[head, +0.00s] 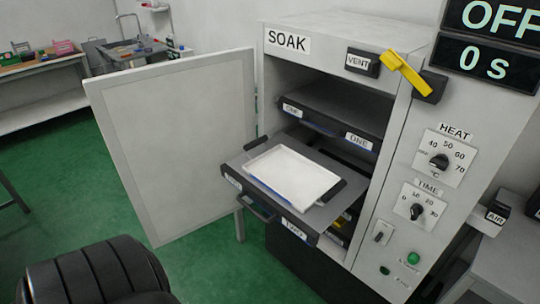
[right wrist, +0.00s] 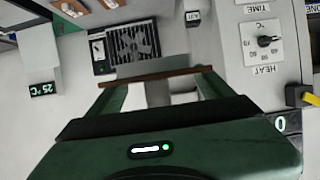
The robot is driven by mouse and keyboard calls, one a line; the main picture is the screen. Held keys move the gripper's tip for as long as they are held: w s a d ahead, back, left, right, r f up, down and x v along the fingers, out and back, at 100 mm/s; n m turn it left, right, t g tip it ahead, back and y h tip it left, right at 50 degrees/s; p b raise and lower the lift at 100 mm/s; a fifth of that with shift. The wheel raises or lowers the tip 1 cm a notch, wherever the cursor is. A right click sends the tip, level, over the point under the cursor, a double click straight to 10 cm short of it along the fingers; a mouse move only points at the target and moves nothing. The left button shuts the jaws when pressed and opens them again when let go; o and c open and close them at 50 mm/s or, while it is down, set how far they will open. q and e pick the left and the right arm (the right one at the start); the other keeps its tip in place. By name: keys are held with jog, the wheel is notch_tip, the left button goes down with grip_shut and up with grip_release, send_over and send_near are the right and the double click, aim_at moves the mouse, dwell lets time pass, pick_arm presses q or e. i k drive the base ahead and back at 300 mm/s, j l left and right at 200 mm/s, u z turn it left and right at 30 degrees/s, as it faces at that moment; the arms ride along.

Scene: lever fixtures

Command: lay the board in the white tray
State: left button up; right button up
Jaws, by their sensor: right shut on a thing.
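The white tray (head: 293,174) lies flat and looks empty on the pulled-out shelf marked TWO (head: 318,216) of the SOAK oven (head: 350,30). The oven door (head: 180,140) stands wide open to the left. In the right wrist view, my right gripper (right wrist: 158,84) is shut on a thin brown board (right wrist: 156,75). The board shows nearly edge-on beyond the fingertips, so its face is hidden. The right gripper and board do not show in the head view. My left gripper is not in view.
Shelf ONE (head: 330,105) sits above the tray inside the oven. A yellow lever (head: 406,73) sticks out at the oven's top right. A dark fan grille (right wrist: 134,43) shows in the wrist view. A black ridged shape (head: 90,275), unclear what, fills the head view's lower left.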

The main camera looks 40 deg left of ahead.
aim_at(296, 179)
jog(key=j+u, duration=0.1)
jog(key=u, duration=0.3)
jog(key=i+u, duration=0.1)
jog(key=u, duration=0.3)
jog(key=i+j+u, duration=0.1)
jog(key=u, duration=0.35)
jog(key=i+u, duration=0.1)
jog(key=u, duration=0.3)
jog(key=i, duration=0.4)
jog(key=l+u, duration=0.05)
